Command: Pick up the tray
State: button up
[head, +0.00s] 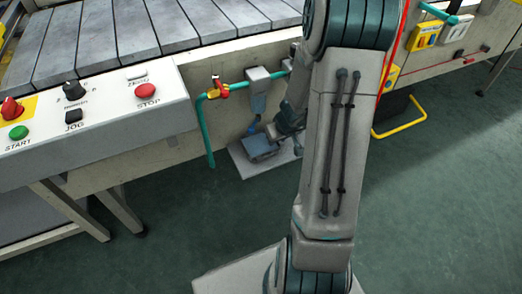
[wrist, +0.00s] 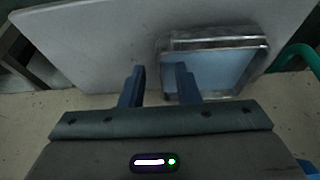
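The tray is a small shallow rectangle with a metal rim and a blue inside. In the wrist view the tray (wrist: 228,72) sits right of centre. In the head view the tray (head: 262,149) is low beside the machine, over a pale plate, partly covered by my gripper (head: 263,131). In the wrist view my gripper (wrist: 160,78) is open, with its two blue fingers apart. The right finger overlaps the tray's inside, and the left finger is outside its left edge. The left rim shows between the fingers. I cannot tell whether either finger touches it.
The pale plate (head: 247,170) lies on the green floor under the conveyor. A teal pipe (head: 206,135) with a red-handled valve stands left of the tray. A control panel (head: 105,108) juts out at left. A yellow bar (head: 402,122) is at right. Open floor lies in front.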

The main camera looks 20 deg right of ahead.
jog(key=shift+w+f, duration=0.1)
jog(key=shift+f, duration=0.25)
grip_shut()
jog(key=shift+r, duration=0.25)
